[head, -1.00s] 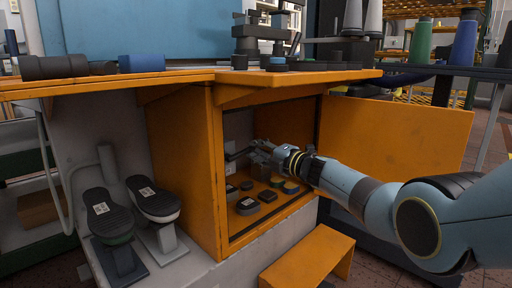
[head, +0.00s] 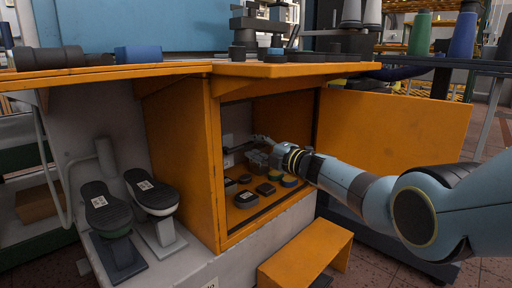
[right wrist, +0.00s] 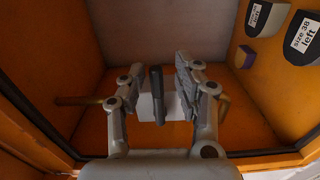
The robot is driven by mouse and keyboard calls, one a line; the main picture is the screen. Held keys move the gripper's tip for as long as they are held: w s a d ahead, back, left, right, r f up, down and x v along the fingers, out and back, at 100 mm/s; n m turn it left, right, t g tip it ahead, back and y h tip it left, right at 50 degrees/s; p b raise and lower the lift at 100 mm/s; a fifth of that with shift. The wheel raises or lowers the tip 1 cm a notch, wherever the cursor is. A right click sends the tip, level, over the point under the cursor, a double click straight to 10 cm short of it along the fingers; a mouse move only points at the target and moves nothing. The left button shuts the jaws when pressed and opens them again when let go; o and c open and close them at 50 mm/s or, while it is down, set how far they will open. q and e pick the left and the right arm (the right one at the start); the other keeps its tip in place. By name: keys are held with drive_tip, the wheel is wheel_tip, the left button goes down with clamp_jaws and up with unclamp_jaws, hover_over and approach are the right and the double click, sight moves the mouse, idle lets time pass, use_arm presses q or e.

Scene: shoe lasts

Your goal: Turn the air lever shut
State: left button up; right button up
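The air lever (right wrist: 157,94) is a dark bar in front of a pale block or plate (right wrist: 146,108) inside the orange cabinet. My right gripper (right wrist: 160,84) is open, with one finger on each side of the lever. Gaps show between the lever and both fingers, so it is not gripped. In the head view my right gripper (head: 257,157) reaches into the cabinet toward its left inner wall. The lever is hard to make out there. My left gripper is not in view.
The orange cabinet (head: 182,165) has its door (head: 395,130) open at the right. Several dark labelled pieces (head: 246,199) lie on its floor below my gripper. Two shoe-shaped forms (head: 153,193) stand outside at the left. An orange step (head: 305,258) stands in front.

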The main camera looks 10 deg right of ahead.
drive_tip(key=shift+o, duration=0.2)
drive_tip(key=v, duration=1.2)
